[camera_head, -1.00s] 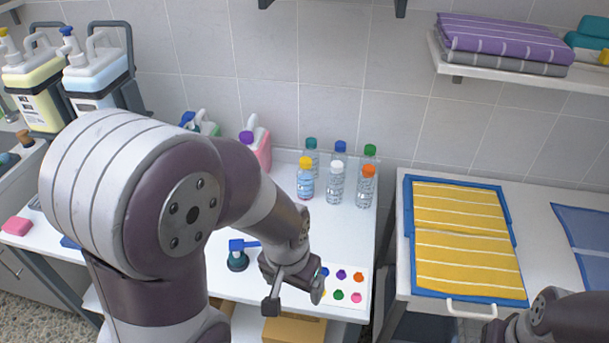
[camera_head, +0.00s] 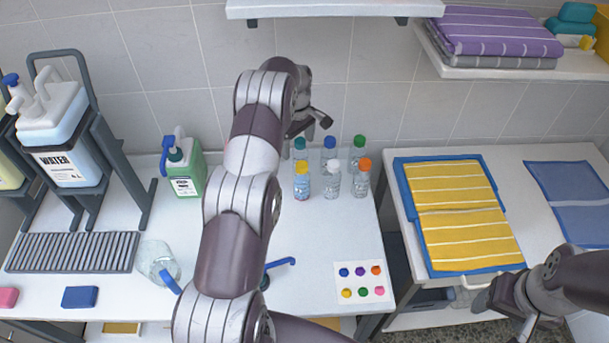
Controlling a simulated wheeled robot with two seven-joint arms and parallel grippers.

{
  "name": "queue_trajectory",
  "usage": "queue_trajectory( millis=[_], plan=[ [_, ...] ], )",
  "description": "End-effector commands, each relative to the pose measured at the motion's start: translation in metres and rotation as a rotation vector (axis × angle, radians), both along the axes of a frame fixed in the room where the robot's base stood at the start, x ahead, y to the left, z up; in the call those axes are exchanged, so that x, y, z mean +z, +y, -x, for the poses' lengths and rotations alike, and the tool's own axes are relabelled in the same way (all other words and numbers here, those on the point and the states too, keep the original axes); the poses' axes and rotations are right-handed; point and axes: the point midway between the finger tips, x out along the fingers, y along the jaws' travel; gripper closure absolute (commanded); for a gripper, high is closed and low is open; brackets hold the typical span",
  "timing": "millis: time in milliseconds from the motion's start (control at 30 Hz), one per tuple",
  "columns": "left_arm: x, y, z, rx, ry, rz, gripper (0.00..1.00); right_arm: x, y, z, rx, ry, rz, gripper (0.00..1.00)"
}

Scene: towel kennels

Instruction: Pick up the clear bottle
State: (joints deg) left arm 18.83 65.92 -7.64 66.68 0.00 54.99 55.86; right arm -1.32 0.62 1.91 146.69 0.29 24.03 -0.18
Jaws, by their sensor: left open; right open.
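A clear bottle (camera_head: 158,262) with a blue part at its lower right sits on the white table, left of my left arm. Several small clear bottles with coloured caps stand in two rows near the wall, among them a white-capped one (camera_head: 332,182) and a yellow-capped one (camera_head: 302,184) in front. My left gripper (camera_head: 311,124) is open and empty, high near the wall and above the back row in the picture; its height is unclear. My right gripper (camera_head: 505,312) is open at the lower right, by the second table, away from the bottles.
A water canister (camera_head: 58,125) sits on a dark rack at left. A grey grate (camera_head: 75,252), blue block (camera_head: 80,297) and colour-dot card (camera_head: 362,283) lie on the table. A shelf (camera_head: 330,8) overhangs above.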

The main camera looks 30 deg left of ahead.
Motion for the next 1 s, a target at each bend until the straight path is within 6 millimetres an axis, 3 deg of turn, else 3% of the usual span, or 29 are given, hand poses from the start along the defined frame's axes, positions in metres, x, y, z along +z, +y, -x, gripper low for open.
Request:
queue_trajectory(
  millis=[167, 333, 367, 400, 633, 800, 1000],
  plan=[
    [-0.019, -0.001, 0.001, 0.037, 0.003, 0.001, 0.11, -0.019, 0.000, 0.000, 0.000, 0.000, 0.000, 0.33],
    [-0.059, -0.001, 0.001, 0.035, 0.003, 0.001, 0.11, -0.054, 0.000, 0.000, 0.000, 0.000, 0.000, 0.33],
    [-0.063, -0.001, 0.000, 0.034, 0.003, 0.001, 0.11, -0.054, 0.000, 0.000, 0.000, 0.001, 0.000, 0.33],
    [-0.060, -0.002, 0.001, 0.034, 0.005, 0.002, 0.11, -0.038, 0.000, 0.000, 0.000, 0.002, 0.000, 0.33],
    [-0.097, -0.011, -0.001, 0.031, 0.006, 0.002, 0.11, -0.013, 0.000, 0.000, 0.000, -0.001, 0.000, 0.33],
    [-0.124, -0.011, -0.002, 0.032, 0.001, 0.001, 0.11, -0.010, 0.000, 0.000, 0.000, -0.001, 0.000, 0.33],
    [-0.126, -0.011, -0.002, 0.032, 0.000, 0.000, 0.11, -0.011, 0.000, 0.000, 0.000, 0.000, 0.000, 0.33]
  ],
)
